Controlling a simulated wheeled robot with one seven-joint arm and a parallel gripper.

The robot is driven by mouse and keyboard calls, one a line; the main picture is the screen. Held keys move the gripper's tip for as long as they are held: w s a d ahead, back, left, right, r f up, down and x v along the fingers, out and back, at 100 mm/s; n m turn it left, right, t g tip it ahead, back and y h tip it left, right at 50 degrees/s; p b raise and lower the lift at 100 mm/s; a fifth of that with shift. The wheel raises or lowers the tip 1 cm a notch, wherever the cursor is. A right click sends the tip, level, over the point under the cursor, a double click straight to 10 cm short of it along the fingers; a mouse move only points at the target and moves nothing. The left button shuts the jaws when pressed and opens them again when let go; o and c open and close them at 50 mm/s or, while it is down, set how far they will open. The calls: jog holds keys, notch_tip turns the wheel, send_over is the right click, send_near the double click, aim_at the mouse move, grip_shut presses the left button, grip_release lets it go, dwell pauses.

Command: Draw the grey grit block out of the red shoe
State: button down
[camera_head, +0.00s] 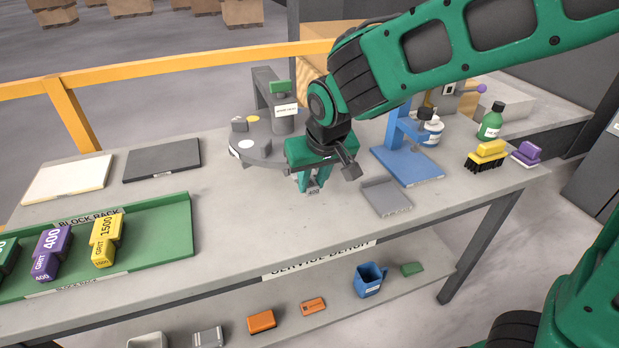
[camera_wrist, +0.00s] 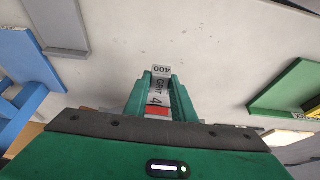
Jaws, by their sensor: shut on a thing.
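My gripper (camera_head: 312,183) is over the middle of the stone bench, in front of the round grey plate. Its green fingers are shut on the grey grit block (camera_wrist: 160,82), which bears a "GRIT 400" label. The block's labelled end (camera_head: 314,192) shows just below the fingertips in the head view. In the wrist view a small red patch (camera_wrist: 157,111) shows between the fingers, next to the block on the palm side. It may be part of the red shoe; most of it is hidden, and I cannot tell how the block sits against it.
The green block rack (camera_head: 180,230) at left holds several blocks. A round grey plate (camera_head: 250,152) stands behind my gripper. A grey tray (camera_head: 387,196) and a blue stand (camera_head: 408,167) are to the right. Bare bench lies between rack and tray.

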jog(key=c, duration=1.4)
grip_release()
jog(key=shift+s, duration=0.1)
jog(key=v, duration=1)
jog(key=s+d+f+m+g+h, duration=0.1)
jog(key=s+d+m, duration=0.1)
jog(key=d, duration=0.9)
jog(key=s+d+f+m+g+h, duration=0.1)
jog(key=s+d+f+m, duration=0.1)
jog(key=d, duration=0.9)
jog(key=s+d+f+m+g, duration=0.1)
jog(key=s+d+f+m, duration=0.1)
jog(key=s+d, duration=0.4)
jog(key=s+d+f+m+g+y, duration=0.1)
jog(key=s+d+f+m, duration=0.1)
jog(key=s+d, duration=0.5)
jog(key=s+m, duration=0.1)
jog(key=s, duration=0.3)
jog(key=shift+f+m, duration=0.3)
jog(key=shift+f, duration=0.05)
